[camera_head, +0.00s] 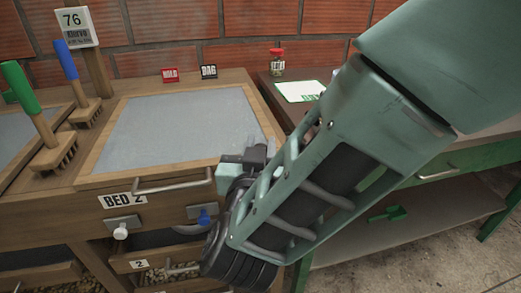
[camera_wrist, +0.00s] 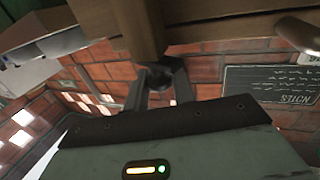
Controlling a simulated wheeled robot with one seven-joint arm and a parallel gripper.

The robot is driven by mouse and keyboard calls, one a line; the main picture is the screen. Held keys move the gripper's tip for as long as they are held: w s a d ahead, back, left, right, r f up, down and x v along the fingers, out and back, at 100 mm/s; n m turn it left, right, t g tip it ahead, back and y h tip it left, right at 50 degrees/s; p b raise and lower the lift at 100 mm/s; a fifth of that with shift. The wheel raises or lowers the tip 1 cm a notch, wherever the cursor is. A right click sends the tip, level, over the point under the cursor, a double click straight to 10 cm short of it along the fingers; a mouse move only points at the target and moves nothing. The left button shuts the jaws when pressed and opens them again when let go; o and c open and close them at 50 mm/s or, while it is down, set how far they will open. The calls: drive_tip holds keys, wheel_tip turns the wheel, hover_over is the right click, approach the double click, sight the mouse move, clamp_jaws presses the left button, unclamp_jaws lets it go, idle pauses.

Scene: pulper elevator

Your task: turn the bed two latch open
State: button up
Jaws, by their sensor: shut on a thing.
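The BED 2 box (camera_head: 85,180) is a wooden frame around a grey panel, with a "BED 2" label (camera_head: 122,199) on its front. My gripper (camera_head: 248,160) is at the box's front right corner, its fingers partly hidden by my wrist. In the wrist view my gripper (camera_wrist: 158,88) has one finger on each side of a dark rounded knob (camera_wrist: 158,74) by a wooden post, and is shut on it. The knob appears to be the bed two latch. Its turn angle cannot be told, and it is mostly hidden in the head view.
A metal bar handle (camera_head: 172,188), a white knob (camera_head: 120,232) and a blue knob (camera_head: 204,217) are on the front. A green bench (camera_head: 460,160) stands right.

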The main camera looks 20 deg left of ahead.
drive_tip(key=m+h, duration=0.2)
drive_tip(key=h, duration=0.1)
drive_tip(key=m+h+p, duration=0.1)
drive_tip(key=m+h, duration=0.2)
drive_tip(key=h, duration=0.1)
drive_tip(key=shift+h, duration=0.6)
drive_tip(key=o, duration=0.9)
drive_tip(key=shift+s, duration=0.1)
drive_tip(key=v, duration=1.7)
drive_tip(key=shift+s+a+r, duration=0.1)
drive_tip(key=shift+a, duration=0.05)
